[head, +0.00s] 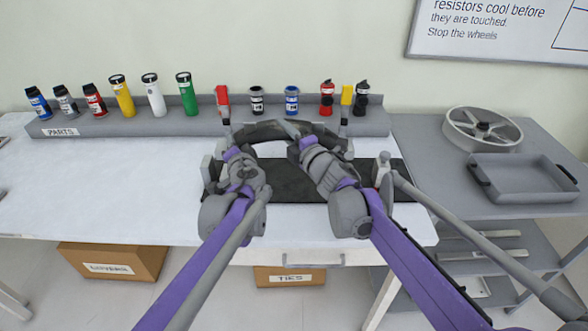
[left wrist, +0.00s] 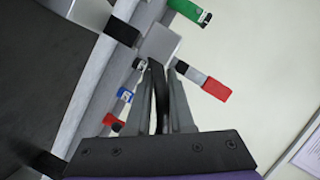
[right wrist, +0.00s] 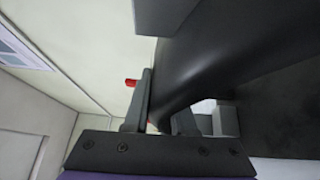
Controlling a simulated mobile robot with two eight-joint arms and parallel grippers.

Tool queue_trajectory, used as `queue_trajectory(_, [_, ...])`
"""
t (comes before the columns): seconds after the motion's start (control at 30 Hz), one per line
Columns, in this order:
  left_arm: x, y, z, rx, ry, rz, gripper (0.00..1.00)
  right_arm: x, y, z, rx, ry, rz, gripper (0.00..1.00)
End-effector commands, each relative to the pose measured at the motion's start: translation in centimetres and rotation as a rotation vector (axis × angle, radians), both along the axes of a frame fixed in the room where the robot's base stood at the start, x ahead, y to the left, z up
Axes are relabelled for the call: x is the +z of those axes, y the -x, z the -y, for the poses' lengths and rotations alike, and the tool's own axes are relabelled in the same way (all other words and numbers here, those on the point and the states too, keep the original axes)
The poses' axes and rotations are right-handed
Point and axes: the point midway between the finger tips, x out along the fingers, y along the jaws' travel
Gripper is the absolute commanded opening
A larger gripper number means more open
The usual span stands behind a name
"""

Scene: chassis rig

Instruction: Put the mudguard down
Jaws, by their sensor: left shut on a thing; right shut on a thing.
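The mudguard (head: 268,131) is a dark curved piece at the back of the black rig plate (head: 285,190) in the head view. It also shows in the right wrist view as a broad dark curved sheet (right wrist: 205,60). My left gripper (head: 243,143) is shut on its left part; the left wrist view shows the dark edge between the fingers (left wrist: 161,100). My right gripper (head: 295,134) is shut on its right part, seen between the fingers (right wrist: 160,115) in the right wrist view. My arms hide some of the plate. Whether the mudguard touches the rig I cannot tell.
Grey blocks with a red-topped clamp (head: 222,96) and a yellow-topped clamp (head: 347,96) stand around the plate. A grey parts rack (head: 90,124) with several bottles runs behind. A grey tray (head: 520,180) and wheel (head: 482,128) sit at right.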

Motion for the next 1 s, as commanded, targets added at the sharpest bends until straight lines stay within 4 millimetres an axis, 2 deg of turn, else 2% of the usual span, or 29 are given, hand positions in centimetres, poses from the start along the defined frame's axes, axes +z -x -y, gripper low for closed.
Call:
queue_trajectory(0.47, [-0.6, -0.1, -0.1, 0.003, -0.002, -0.002, 0.0, -0.7, 0.0, 0.1, -0.002, 0.004, -0.001, 0.0])
queue_trajectory(1.0, [-4.8, -0.4, -0.1, 0.002, -0.001, -0.014, 0.0, -4.9, -0.4, 0.1, -0.001, 0.005, -0.014, 0.0])
